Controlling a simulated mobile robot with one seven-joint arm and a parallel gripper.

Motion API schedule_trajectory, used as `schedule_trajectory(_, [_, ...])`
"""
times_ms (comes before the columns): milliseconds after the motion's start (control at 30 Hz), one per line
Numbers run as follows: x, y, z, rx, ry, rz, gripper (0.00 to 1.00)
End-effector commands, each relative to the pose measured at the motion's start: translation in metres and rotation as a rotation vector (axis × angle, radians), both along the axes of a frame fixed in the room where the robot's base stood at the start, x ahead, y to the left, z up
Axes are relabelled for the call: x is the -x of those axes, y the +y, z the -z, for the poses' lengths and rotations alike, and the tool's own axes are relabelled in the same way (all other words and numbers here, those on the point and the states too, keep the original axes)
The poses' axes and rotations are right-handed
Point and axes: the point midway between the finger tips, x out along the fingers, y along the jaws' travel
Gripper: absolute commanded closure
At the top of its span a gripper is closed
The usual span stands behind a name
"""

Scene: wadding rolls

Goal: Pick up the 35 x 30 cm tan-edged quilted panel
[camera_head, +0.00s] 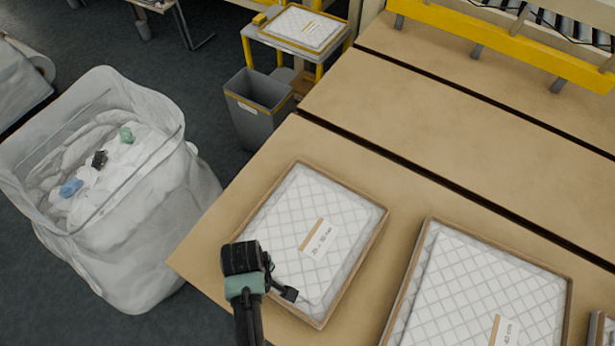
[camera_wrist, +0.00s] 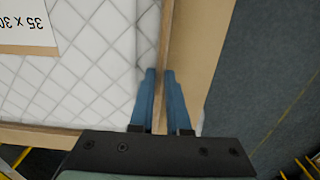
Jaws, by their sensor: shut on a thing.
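The tan-edged quilted panel (camera_head: 347,212) lies on the near tan table, white with a diamond pattern and a label that reads about 35 x 30 cm. Its quilted face and label also show in the wrist view (camera_wrist: 75,75), the label upside down. My gripper (camera_wrist: 160,73) is shut on the panel's tan edge, with one blue finger on the quilted side and one outside. In the head view my wrist covers the panel's lower left edge and the fingertips are hidden. The panel looks flat; I cannot tell whether it is lifted.
A larger quilted panel (camera_head: 485,290) with a tan edge lies to the right. Another panel (camera_head: 303,28) lies on a yellow-framed stand at the back. A grey bin (camera_head: 257,115) and a large white bag (camera_head: 130,230) stand on the floor to the left.

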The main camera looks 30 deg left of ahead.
Motion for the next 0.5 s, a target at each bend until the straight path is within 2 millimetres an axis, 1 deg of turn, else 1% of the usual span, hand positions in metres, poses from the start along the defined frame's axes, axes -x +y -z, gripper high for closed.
schedule_trajectory(367, [-0.001,0.000,-0.002,-0.001,-0.002,0.000,1.00])
schedule_trajectory(500, [-0.001,0.001,-0.013,-0.003,-0.003,0.001,1.00])
